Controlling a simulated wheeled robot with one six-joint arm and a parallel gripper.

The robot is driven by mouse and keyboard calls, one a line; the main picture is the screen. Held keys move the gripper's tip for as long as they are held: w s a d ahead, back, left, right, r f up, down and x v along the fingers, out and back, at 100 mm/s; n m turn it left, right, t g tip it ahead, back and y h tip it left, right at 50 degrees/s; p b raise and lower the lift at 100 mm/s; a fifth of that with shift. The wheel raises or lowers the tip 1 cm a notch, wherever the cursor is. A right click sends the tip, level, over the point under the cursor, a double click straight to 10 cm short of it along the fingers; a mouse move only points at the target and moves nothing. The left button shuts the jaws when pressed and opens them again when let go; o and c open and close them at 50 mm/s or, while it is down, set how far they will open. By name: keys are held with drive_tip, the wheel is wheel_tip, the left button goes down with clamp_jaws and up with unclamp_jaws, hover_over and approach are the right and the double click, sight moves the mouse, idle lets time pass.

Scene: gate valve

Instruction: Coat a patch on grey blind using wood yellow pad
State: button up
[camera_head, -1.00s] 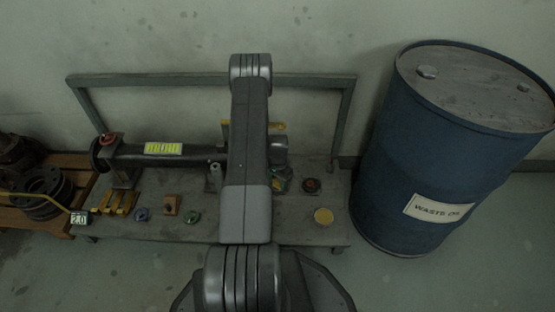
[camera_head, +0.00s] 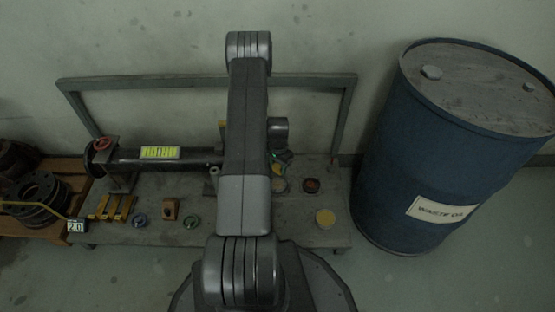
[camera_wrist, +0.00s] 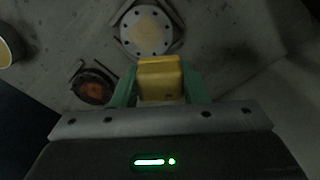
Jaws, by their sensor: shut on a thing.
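My gripper (camera_wrist: 160,88) has green fingers closed on both sides of a yellow block, the pad (camera_wrist: 160,78). In the head view my arm hides most of the gripper. The grey blind (camera_wrist: 146,33) is a round disc with bolt holes around its rim, lying on the bench just beyond the pad in the wrist view. A pale yellowish patch shows at its middle. The pad appears apart from the disc. The grey blind also shows in the head view (camera_head: 279,185), beside my arm.
A dark disc with a reddish centre (camera_head: 311,185) and a yellow-topped round tin (camera_head: 325,217) sit on the bench to the right. A pipe (camera_head: 150,158) runs behind. A blue waste-oil drum (camera_head: 425,150) stands right.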

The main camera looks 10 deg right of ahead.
drive_tip(key=shift+r+p, duration=0.55)
drive_tip(key=shift+r, duration=0.9)
